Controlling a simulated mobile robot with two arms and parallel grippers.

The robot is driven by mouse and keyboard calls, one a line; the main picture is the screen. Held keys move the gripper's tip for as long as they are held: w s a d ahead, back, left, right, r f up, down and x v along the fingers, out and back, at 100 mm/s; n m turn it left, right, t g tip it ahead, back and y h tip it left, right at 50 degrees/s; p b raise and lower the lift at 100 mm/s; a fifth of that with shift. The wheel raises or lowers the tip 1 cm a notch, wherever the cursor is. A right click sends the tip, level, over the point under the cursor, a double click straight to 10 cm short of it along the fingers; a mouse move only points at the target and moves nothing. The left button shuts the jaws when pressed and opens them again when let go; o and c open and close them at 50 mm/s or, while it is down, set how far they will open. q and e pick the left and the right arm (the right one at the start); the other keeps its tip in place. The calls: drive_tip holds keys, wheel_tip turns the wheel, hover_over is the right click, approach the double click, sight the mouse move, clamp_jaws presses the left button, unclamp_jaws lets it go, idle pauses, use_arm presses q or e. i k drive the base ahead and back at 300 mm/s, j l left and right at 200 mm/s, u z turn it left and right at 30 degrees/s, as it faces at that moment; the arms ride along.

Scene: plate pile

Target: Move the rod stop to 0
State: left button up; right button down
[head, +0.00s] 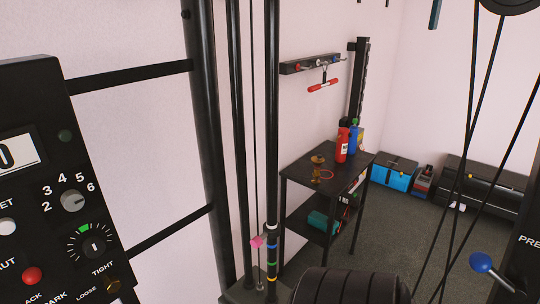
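A black upright rod (272,120) stands near the middle of the head view. Its lower part carries coloured bands in white, blue, green and yellow. A small pink piece (257,241) sits beside the banded part, near the blue band; it may be the rod stop, but I cannot tell for sure. No readable 0 mark shows on the rod. A black control panel (60,130) at the left has a display (17,152) showing a 0, cut off by the picture edge. Neither of my grippers is in view.
The panel has a numbered knob (74,201), a tight-loose dial (94,246) and a red button (32,275). A black ribbed cylinder (350,287) and a blue ball-ended lever (481,262) are in front. A dark table (345,168) with bottles stands behind; grey floor lies right of it.

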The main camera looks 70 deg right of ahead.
sight(256, 241)
drive_tip(key=i+z, duration=0.6)
drive_tip(key=k+z, duration=0.1)
drive_tip(key=z, duration=2.85)
drive_tip(key=u, duration=1.2)
